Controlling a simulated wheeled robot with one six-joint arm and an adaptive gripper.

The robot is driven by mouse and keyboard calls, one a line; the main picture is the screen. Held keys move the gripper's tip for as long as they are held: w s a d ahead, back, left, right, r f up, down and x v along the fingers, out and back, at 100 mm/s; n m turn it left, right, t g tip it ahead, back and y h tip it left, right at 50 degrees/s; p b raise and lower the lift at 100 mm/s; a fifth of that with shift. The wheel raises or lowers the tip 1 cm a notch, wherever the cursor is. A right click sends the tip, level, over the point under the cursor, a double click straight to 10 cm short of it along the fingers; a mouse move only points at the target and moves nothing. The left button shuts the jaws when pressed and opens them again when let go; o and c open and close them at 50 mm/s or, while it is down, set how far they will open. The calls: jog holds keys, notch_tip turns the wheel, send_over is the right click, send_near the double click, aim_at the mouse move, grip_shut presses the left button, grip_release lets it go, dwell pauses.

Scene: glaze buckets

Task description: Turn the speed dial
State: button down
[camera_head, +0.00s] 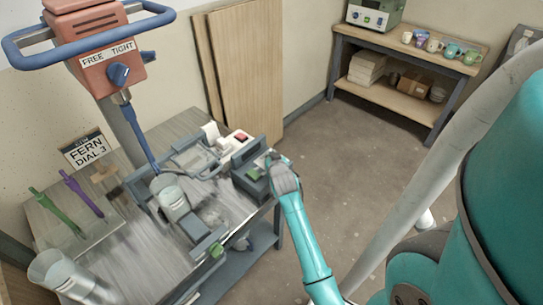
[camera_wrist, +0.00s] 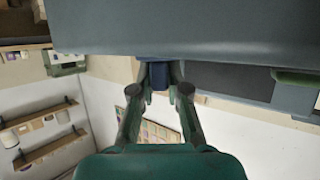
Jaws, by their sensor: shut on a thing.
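My gripper (camera_wrist: 160,88) is shut on a small dark blue knob in the wrist view. The knob (camera_wrist: 160,72), apparently the speed dial, sticks out from a grey housing (camera_wrist: 190,28) and sits between the two fingertips. No pointer or marks on it can be read. In the head view my gripper (camera_head: 268,160) is at the right side of a dark grey box on the bench's right edge, and it hides the knob. A sign (camera_head: 88,150) on the wall reads "FERN DIAL 3".
A red mixer head (camera_head: 95,40) with a blue handle and a blue knob (camera_head: 120,74) labelled "FREE TIGHT" stands over a metal bucket (camera_head: 172,200). Another bucket (camera_head: 65,275), green and purple sticks and clamps are on the bench. A shelf (camera_head: 400,90) with cups stands behind.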

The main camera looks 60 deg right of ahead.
jog(key=shift+f+m+g, duration=0.1)
jog(key=shift+m+g, duration=0.2)
jog(key=c, duration=1.2)
grip_release()
jog(key=shift+o, duration=0.2)
jog(key=v, duration=1.2)
jog(key=shift+f, duration=0.2)
jog(key=shift+a, duration=0.15)
